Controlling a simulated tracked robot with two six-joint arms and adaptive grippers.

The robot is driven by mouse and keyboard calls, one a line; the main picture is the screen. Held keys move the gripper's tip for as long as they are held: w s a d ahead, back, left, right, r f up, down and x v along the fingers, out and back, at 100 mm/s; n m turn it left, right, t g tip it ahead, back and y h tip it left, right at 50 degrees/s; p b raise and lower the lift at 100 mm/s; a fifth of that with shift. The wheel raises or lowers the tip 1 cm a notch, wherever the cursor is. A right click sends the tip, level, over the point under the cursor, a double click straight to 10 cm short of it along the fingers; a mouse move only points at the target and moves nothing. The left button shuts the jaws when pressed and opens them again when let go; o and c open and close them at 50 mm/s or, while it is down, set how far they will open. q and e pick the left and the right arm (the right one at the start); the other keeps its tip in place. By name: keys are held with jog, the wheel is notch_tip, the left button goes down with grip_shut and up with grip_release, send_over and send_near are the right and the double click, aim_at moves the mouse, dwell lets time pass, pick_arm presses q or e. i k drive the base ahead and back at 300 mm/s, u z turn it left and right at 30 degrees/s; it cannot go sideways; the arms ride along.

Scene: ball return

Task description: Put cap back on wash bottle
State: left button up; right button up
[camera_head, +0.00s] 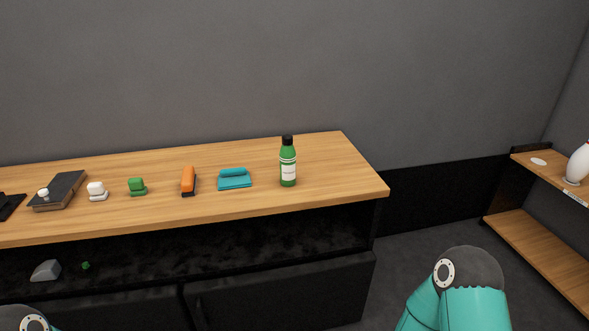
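A green bottle (288,166) with a white label stands upright near the right end of the wooden counter. Its top is black; I cannot tell whether that is a cap or a bare neck. No loose item is clearly a cap. A tiny green piece (85,265) lies on the dark shelf under the counter, too small to identify. Parts of my teal arms show at the lower left and lower right edges. Neither of my grippers is in view.
On the wooden counter (330,160), left of the bottle, lie a teal item (234,179), an orange item (188,181), a green item (137,187), a white item (97,191) and a dark book-like block (60,191). A wooden shelf (535,233) with a white pin (578,166) stands right.

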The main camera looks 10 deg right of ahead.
aim_at(287, 153)
jog(key=u, duration=0.1)
jog(key=i, duration=0.85)
